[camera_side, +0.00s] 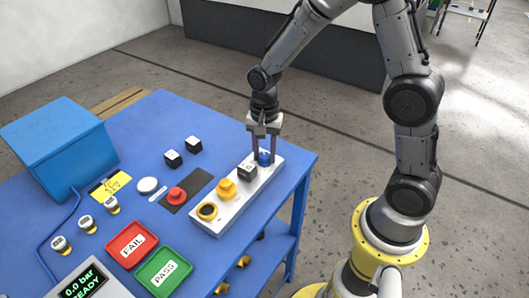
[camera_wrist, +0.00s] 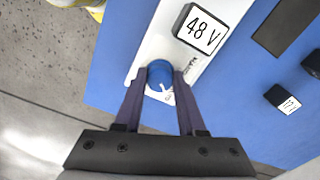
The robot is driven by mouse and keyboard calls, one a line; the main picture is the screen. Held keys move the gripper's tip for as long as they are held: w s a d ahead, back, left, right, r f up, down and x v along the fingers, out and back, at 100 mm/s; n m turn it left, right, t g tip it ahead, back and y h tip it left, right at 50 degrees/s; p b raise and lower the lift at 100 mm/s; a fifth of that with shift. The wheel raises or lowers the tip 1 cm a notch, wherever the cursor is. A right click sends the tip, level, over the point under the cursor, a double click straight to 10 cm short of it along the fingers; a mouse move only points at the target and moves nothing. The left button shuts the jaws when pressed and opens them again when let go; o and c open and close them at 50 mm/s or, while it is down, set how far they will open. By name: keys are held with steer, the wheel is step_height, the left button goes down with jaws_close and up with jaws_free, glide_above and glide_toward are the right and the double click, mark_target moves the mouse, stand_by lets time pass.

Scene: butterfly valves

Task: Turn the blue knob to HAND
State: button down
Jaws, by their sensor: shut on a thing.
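The blue knob (camera_side: 264,158) sits at the far end of a white panel (camera_side: 213,222) on the blue table. In the wrist view the blue knob (camera_wrist: 159,74) shows a white pointer mark on its near side. My gripper (camera_side: 264,157) reaches down from above, and its two dark fingers are on either side of the knob, shut on it. In the wrist view my gripper (camera_wrist: 160,78) has a finger at the knob's left and right. Lettering beside the knob is partly hidden and too small to read.
On the panel stand a 48 V block (camera_wrist: 200,27), a yellow knob (camera_side: 227,188) and a yellow-ringed black part (camera_side: 207,211). A red button (camera_side: 177,195), two black blocks (camera_side: 173,158), FAIL (camera_side: 132,244) and PASS (camera_side: 164,272) trays and a blue box (camera_side: 60,145) are left.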

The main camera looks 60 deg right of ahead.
steer(key=shift+n, duration=0.3)
steer(key=n, duration=0.7)
steer(key=shift+n, duration=0.3)
steer(key=n, duration=0.4)
steer(key=shift+r+n, duration=0.1)
steer(key=shift+n, duration=1.6)
steer(key=c, duration=0.5)
jaws_free()
